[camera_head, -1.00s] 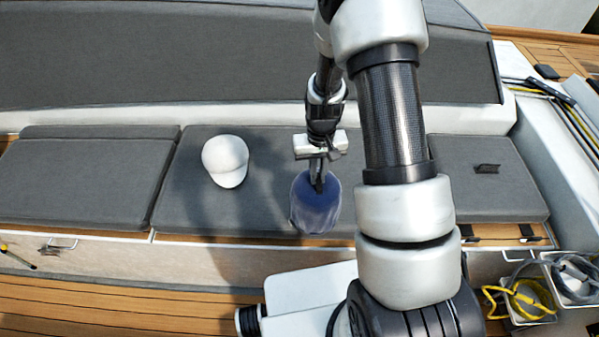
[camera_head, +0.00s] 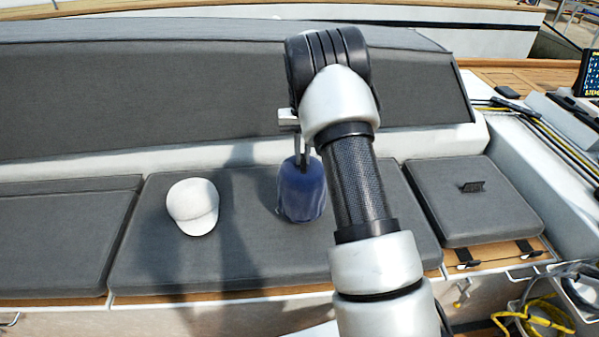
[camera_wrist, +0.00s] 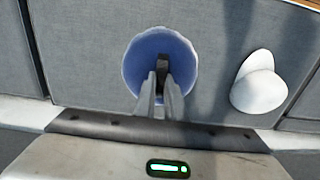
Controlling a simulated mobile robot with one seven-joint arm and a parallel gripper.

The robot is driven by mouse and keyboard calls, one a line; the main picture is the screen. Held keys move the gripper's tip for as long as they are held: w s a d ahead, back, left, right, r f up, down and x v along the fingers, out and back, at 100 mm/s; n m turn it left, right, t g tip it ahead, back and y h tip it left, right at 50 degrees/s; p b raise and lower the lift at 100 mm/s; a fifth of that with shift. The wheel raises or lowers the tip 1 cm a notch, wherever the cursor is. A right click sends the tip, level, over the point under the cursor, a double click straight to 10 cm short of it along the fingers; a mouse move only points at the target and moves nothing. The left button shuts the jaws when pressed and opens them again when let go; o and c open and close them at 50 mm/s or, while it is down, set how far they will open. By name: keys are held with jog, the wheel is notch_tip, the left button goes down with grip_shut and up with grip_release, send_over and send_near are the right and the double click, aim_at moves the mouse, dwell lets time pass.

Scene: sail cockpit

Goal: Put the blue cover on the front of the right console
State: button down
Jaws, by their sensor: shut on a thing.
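The blue cover (camera_head: 302,192) is a soft, rounded, bag-like piece that hangs from my gripper (camera_head: 303,162) over the grey seat cushion. In the wrist view the blue cover (camera_wrist: 150,55) shows as a round shape, with the fingers of my gripper (camera_wrist: 163,75) shut on a dark part at its middle. I cannot tell whether its lower edge touches the cushion. A console with a lit display (camera_head: 592,72) is partly in view at the far right edge; its front is mostly out of frame.
A white cap (camera_head: 192,206) lies on the cushion (camera_head: 150,255) left of the cover. A smaller cushion (camera_head: 465,205) with a dark handle is at the right. Ropes (camera_head: 540,325) lie in bins at the lower right. My arm hides part of the seat.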

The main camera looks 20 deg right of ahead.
aim_at(302, 166)
jog(key=shift+f, duration=2.3)
jog(key=c, duration=2.3)
grip_release()
jog(key=shift+f, duration=0.15)
jog(key=o, duration=0.5)
